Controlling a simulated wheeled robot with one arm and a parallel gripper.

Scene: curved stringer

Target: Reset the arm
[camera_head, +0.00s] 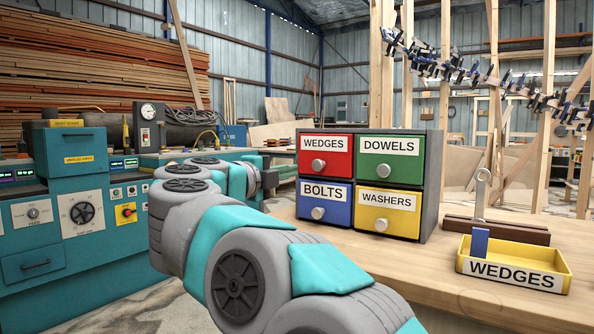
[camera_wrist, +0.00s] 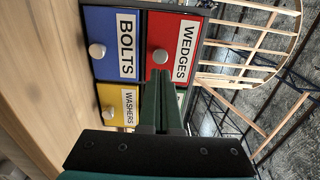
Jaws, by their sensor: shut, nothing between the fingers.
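My arm (camera_head: 245,255) reaches across the lower left of the head view and bends back toward the cabinet. My gripper (camera_wrist: 162,78) shows in the wrist view with its dark green fingers together and nothing between them. The fingers point toward the drawer cabinet (camera_head: 433,190) and overlap its front in the picture; I see no contact. Its drawers look closed: red WEDGES (camera_head: 326,157), green DOWELS (camera_head: 390,158), blue BOLTS (camera_head: 325,202) and yellow WASHERS (camera_head: 389,212). The wrist view is turned sideways, and the fingers mostly hide the green drawer there.
A yellow WEDGES tray (camera_head: 570,278) with an upright blue piece (camera_head: 479,242) stands on the wooden bench (camera_head: 345,245) at right. Behind it is a dark brown block (camera_head: 495,229) with a grey metal upright (camera_head: 481,193). A teal machine console (camera_head: 60,225) stands at left.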

